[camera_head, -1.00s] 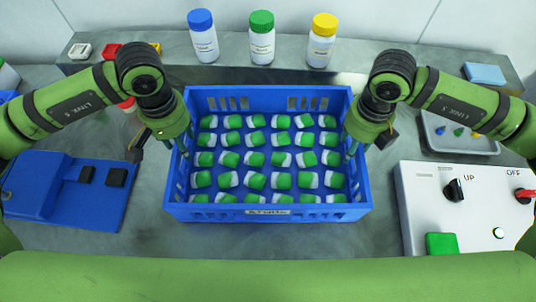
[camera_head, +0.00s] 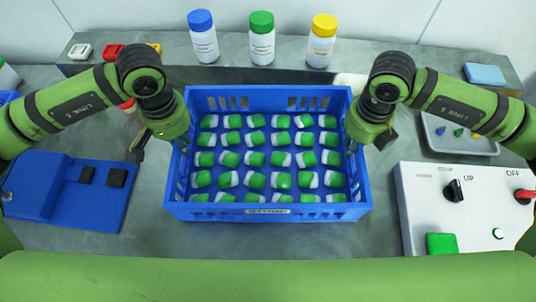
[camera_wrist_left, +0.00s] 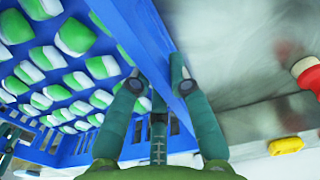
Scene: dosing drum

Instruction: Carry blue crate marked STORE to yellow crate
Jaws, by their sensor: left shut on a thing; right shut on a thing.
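The blue crate (camera_head: 268,212) is in the middle of the head view, with a small label on its front wall that is too blurred to read. It holds rows of green and white pieces (camera_head: 255,138). My left gripper (camera_head: 178,148) is shut on the crate's left wall, and my right gripper (camera_head: 352,148) is shut on its right wall. In the left wrist view the left fingers (camera_wrist_left: 158,90) straddle the blue wall (camera_wrist_left: 150,45). I cannot tell whether the crate's base touches the table. No yellow crate shows.
Three bottles, blue-capped (camera_head: 203,38), green-capped (camera_head: 262,38) and yellow-capped (camera_head: 321,42), stand on a ledge behind the crate. A blue fixture (camera_head: 60,195) lies at left. A white control box (camera_head: 470,215) and a grey tray (camera_head: 458,145) are at right.

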